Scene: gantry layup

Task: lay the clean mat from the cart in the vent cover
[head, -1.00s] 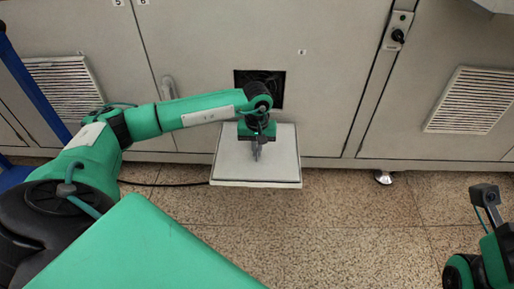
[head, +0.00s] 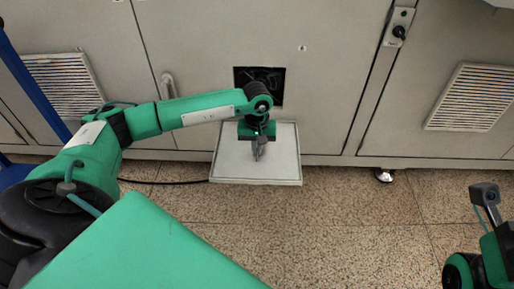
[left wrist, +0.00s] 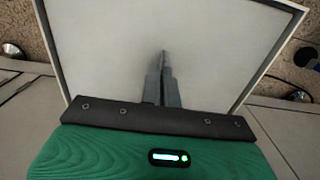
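The vent cover (head: 298,170) is a shallow, pale, rimmed panel lying out flat in front of the dark square opening in the cabinet. Its rim also shows in the left wrist view (left wrist: 278,48). A plain whitish surface fills the inside of the rim; I cannot tell whether this is a mat or the bare cover. My left gripper (head: 258,152) points down over the middle of the cover. Its fingers, also in the left wrist view (left wrist: 163,75), are together, with nothing visible between them. No separate mat shows. My right gripper's fingers are out of view.
The cabinet opening (head: 259,86) shows dark inside parts. Louvred vents (head: 470,98) sit on the panels to either side. A blue frame (head: 30,82) stands at the left edge. A black cable (head: 165,184) runs along the floor. The speckled floor (head: 350,235) is clear in front.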

